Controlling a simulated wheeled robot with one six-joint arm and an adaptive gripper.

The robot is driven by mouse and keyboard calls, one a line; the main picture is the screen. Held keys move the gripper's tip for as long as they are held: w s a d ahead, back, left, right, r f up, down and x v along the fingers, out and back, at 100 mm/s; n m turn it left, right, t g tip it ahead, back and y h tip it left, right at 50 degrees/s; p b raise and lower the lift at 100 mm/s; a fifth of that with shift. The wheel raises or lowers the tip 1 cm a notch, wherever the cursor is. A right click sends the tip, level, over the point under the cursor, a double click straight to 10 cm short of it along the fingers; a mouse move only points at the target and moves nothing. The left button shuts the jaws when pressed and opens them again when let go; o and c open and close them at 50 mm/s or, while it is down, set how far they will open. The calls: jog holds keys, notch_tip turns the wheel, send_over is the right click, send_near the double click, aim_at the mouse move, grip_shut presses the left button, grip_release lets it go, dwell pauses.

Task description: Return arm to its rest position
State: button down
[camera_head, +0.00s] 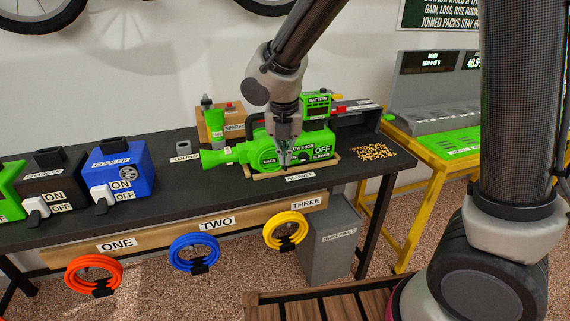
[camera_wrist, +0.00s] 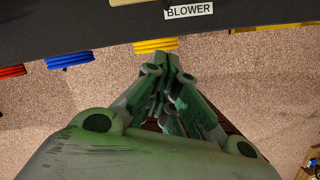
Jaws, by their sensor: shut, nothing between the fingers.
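My gripper (camera_head: 287,155) hangs down from my arm in front of the green blower (camera_head: 262,152) on the dark bench, as the head view shows. In the wrist view my gripper (camera_wrist: 168,75) has its fingers together with nothing between them. The gripper overlaps the blower in the head view, but the wrist view shows floor past the fingertips, so it appears to be over the bench's front side. Whether it touches the blower cannot be told.
The dark bench (camera_head: 150,205) holds a blue cooler box (camera_head: 118,172) and a black box (camera_head: 55,185) at left. Orange (camera_head: 93,275), blue (camera_head: 195,253) and yellow (camera_head: 286,231) coils hang on its front. A grey bin (camera_head: 332,240) stands below. A yellow-framed table (camera_head: 425,150) is at right.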

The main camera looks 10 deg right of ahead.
jog(key=s+d+r+m, duration=0.4)
jog(key=s+d+m, duration=0.3)
jog(key=d+m, duration=0.2)
jog(key=s+d+r+m+t, duration=0.1)
jog(key=s+d+r+m, duration=0.4)
jog(key=m, duration=0.8)
jog(key=s+d+r+m, duration=0.4)
jog(key=s+d+m, duration=0.5)
jog(key=d, duration=0.5)
jog(key=shift+r+m+t+y, duration=0.3)
jog(key=shift+r+m, duration=0.05)
jog(key=shift+m, duration=0.85)
